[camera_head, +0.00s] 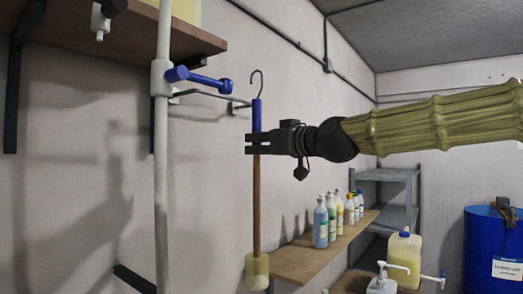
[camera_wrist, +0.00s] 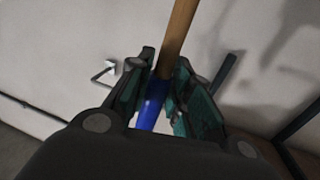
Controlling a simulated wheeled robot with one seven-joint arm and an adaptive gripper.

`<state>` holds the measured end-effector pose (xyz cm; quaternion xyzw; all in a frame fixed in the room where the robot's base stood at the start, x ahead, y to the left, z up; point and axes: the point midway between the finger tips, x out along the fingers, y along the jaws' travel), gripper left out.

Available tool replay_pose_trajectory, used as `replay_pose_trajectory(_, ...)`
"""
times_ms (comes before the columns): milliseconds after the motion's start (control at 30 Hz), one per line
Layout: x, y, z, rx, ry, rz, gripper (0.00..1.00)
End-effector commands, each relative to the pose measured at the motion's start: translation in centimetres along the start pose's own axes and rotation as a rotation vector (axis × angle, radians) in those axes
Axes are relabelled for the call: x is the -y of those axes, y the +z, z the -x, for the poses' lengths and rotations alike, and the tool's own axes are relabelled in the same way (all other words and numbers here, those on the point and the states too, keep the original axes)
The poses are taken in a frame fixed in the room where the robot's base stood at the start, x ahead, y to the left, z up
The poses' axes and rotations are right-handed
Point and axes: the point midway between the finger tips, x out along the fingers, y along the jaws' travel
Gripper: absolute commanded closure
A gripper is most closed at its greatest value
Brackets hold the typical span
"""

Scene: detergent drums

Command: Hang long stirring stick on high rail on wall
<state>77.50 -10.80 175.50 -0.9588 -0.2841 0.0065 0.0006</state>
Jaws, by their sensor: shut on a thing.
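The long stirring stick (camera_head: 257,205) has a brown wooden shaft, a blue grip, a metal hook on top and a pale yellow cup-like end at the bottom. It hangs about upright in the head view. My gripper (camera_head: 252,143) is shut on it around the lower part of the blue grip. The wrist view shows the stick (camera_wrist: 177,40) between my gripper's fingers (camera_wrist: 160,85). The thin metal rail (camera_head: 212,95) stands out from the wall just left of the grip. The hook's top is higher than the rail; I cannot tell their gap in depth. The rail also seems to show in the wrist view (camera_wrist: 103,76).
A pale vertical pipe (camera_head: 161,200) with a blue valve handle (camera_head: 205,79) stands in front at the left. A wooden shelf (camera_head: 130,30) is above left. Several bottles (camera_head: 332,215) line a lower shelf (camera_head: 300,262). A blue drum (camera_head: 485,250) is at right.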

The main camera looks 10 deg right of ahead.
Motion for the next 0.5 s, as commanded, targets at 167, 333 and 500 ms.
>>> replay_pose_trajectory(167, 0.2, 0.0, -0.4, -0.004, 0.000, 0.002, 1.00)
replay_pose_trajectory(333, 0.4, 0.1, -0.8, -0.003, -0.001, 0.002, 1.00)
replay_pose_trajectory(500, 0.6, -0.3, -1.9, -0.002, -0.001, 0.000, 1.00)
